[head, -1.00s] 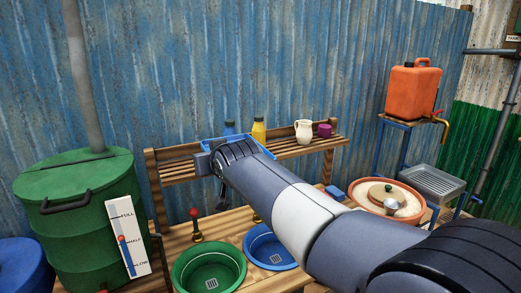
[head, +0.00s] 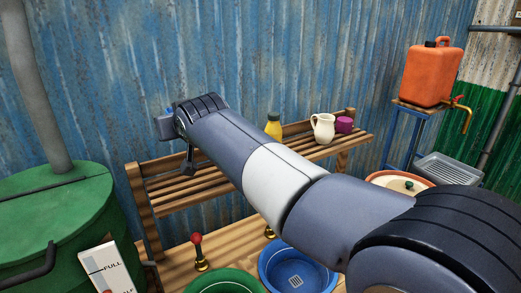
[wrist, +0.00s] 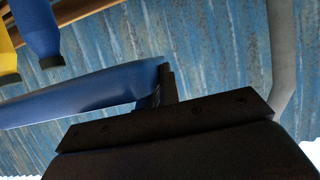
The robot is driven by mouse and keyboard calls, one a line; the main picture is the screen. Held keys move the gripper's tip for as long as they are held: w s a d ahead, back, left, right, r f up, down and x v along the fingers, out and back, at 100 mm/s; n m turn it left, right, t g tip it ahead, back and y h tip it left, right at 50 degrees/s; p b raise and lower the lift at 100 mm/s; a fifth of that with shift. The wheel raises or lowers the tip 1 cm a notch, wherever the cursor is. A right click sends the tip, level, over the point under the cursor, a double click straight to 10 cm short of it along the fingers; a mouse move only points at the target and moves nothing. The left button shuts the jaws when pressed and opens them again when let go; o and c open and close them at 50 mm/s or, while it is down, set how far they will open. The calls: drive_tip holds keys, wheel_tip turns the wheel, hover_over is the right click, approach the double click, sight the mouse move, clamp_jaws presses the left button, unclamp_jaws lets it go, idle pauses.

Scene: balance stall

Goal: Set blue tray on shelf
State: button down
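The blue tray (wrist: 75,98) shows in the wrist view as a long blue edge or wall running in from the left. The dark fingers of my gripper (wrist: 164,85) meet its right end and appear closed on it. In the head view my arm hides most of the tray; a small blue piece (head: 169,111), likely its corner, shows beside my wrist. The wooden slatted shelf (head: 165,192) stands against the wall, with its left part bare. My wrist is above the shelf's left part in the head view.
A yellow bottle (head: 273,127), a white jug (head: 322,129) and a purple cup (head: 344,125) stand on the shelf's right part. A blue bottle (wrist: 38,30) shows in the wrist view.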

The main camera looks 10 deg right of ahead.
drive_tip(key=shift+w, duration=0.1)
drive_tip(key=b, duration=0.3)
hover_over(191, 198)
wheel_tip(191, 198, down, 13)
drive_tip(key=shift+a+f, duration=0.1)
drive_tip(key=shift+f+b, duration=1.5)
drive_tip(key=shift+f, duration=0.8)
drive_tip(key=shift+f, duration=0.2)
drive_tip(key=c, duration=1.6)
unclamp_jaws()
drive_tip(key=shift+c, duration=0.2)
drive_tip(key=shift+r, duration=0.15)
drive_tip(key=v, duration=1.2)
